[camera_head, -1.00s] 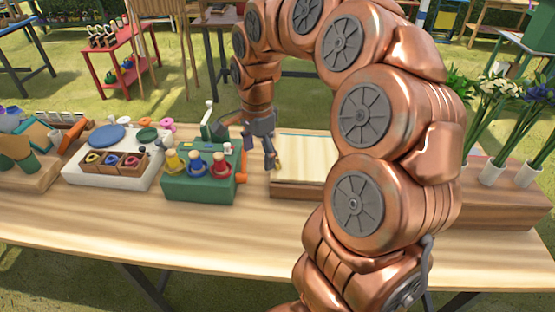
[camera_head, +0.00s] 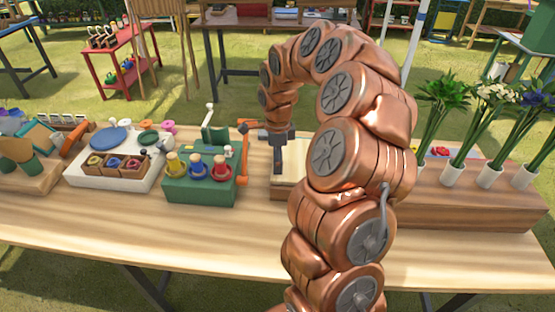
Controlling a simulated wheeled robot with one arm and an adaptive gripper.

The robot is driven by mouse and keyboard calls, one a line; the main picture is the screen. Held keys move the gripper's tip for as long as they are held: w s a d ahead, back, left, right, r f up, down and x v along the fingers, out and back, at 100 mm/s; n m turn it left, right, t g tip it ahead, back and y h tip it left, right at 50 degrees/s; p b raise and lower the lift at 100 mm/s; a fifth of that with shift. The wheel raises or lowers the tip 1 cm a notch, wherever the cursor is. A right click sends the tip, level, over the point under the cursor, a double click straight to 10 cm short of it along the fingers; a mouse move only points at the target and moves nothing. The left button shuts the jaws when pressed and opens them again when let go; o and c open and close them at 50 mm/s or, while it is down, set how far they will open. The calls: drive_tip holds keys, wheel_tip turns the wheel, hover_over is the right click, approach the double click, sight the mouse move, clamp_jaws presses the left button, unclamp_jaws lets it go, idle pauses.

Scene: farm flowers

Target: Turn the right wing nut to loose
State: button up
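No wing nut can be made out clearly at this size. A pale wooden board on a brown block (camera_head: 283,184) lies right of the green box, its right part hidden behind my arm. My dark gripper (camera_head: 278,168) points down over the left part of this board. Its fingers are small and overlap, so I cannot tell whether they are open or touch anything. An orange part (camera_head: 243,164) stands at the right side of the green box (camera_head: 184,190), just left of my gripper.
Yellow, blue and red knobbed pieces (camera_head: 196,168) sit on the green box. A white tray (camera_head: 88,180) with several small parts is farther left. A long brown block (camera_head: 450,203) holds flowers in white vases at right. The table's front strip (camera_head: 150,235) is clear.

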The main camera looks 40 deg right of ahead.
drive_tip(key=shift+f, duration=0.65)
drive_tip(key=shift+c, duration=0.4)
drive_tip(key=c, duration=1.1)
